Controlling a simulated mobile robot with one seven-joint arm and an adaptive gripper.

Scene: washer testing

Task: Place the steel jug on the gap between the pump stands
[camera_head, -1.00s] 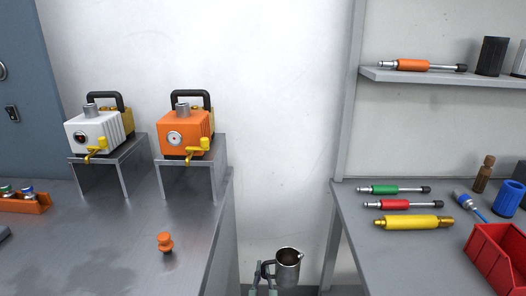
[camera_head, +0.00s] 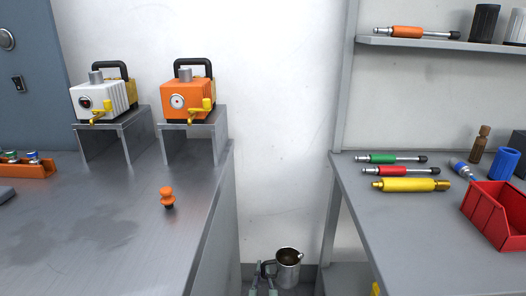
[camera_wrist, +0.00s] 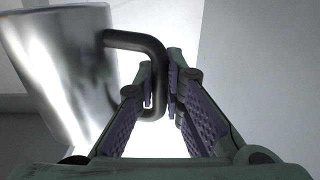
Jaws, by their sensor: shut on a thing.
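The steel jug (camera_head: 288,268) is at the bottom middle of the head view, between the two benches, upright with its open top showing. My gripper (camera_head: 262,284) is at its left, shut on the jug's black handle. In the wrist view the fingers (camera_wrist: 160,95) close around the handle and the jug's shiny body (camera_wrist: 62,70) is at the left. Two pump stands (camera_head: 112,138) and (camera_head: 194,138) stand on the left bench, with a narrow gap (camera_head: 154,140) between them. A white pump (camera_head: 103,98) and an orange pump (camera_head: 188,98) sit on them.
An orange knob-like part (camera_head: 167,197) stands on the left bench (camera_head: 90,235) in front of the stands. An orange rack (camera_head: 28,168) is at far left. The right bench (camera_head: 400,225) holds colored tools and a red bin (camera_head: 498,215). Bare bench lies around the knob.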

